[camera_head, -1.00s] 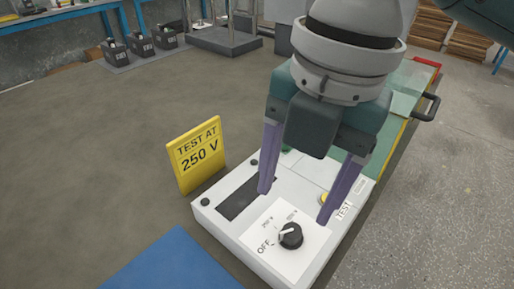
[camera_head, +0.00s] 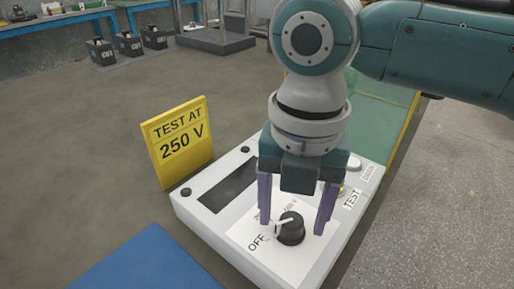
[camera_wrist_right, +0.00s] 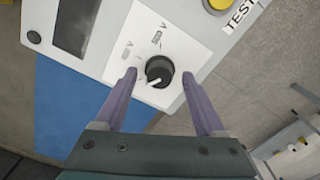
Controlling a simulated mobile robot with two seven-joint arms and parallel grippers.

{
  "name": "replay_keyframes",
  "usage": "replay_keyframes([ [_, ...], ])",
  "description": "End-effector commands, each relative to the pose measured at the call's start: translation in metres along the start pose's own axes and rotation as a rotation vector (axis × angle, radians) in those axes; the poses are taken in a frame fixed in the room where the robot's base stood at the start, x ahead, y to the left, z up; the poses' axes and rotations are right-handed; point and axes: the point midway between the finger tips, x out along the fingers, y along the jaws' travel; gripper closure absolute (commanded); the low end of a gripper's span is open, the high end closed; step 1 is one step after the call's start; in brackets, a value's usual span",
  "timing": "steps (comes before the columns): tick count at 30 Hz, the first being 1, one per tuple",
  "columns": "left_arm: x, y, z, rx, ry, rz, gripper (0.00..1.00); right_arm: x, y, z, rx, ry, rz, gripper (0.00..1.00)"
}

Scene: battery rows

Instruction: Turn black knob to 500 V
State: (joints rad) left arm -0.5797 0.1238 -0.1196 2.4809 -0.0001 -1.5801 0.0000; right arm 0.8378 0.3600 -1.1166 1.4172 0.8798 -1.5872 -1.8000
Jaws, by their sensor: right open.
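The black knob (camera_head: 291,228) sits on the white panel of a tester (camera_head: 215,228); its white pointer faces left, toward the OFF side. The panel has OFF and two voltage labels, one partly hidden by my finger. My right gripper (camera_head: 293,226) is open, fingers pointing down, one on each side of the knob. In the right wrist view the knob (camera_wrist_right: 159,71) lies between the two fingertips (camera_wrist_right: 159,75), with a gap visible on each side. Whether the fingers are level with the knob cannot be told. My left gripper is not in view.
A yellow sign (camera_head: 178,141) reading "TEST AT 250 V" stands behind the tester's left side. A yellow button (camera_wrist_right: 217,4) is beside the TEST label. A blue mat (camera_head: 148,262) lies in front left. Several dark batteries (camera_head: 128,44) stand far back left.

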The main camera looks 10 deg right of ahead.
Motion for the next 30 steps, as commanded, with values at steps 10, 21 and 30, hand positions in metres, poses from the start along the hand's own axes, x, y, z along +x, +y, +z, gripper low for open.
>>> replay_keyframes([
  [10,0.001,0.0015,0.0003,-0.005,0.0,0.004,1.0,0.0043,0.0,-0.0001,0.0,0.0,0.0,0.31],
  [21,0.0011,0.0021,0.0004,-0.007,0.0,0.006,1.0,0.004,-0.0001,0.0,0.001,0.0,0.0,0.72],
  [30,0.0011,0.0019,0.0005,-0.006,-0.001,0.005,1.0,0.0039,-0.0001,0.0001,0.001,0.0,0.0,1.0],
])
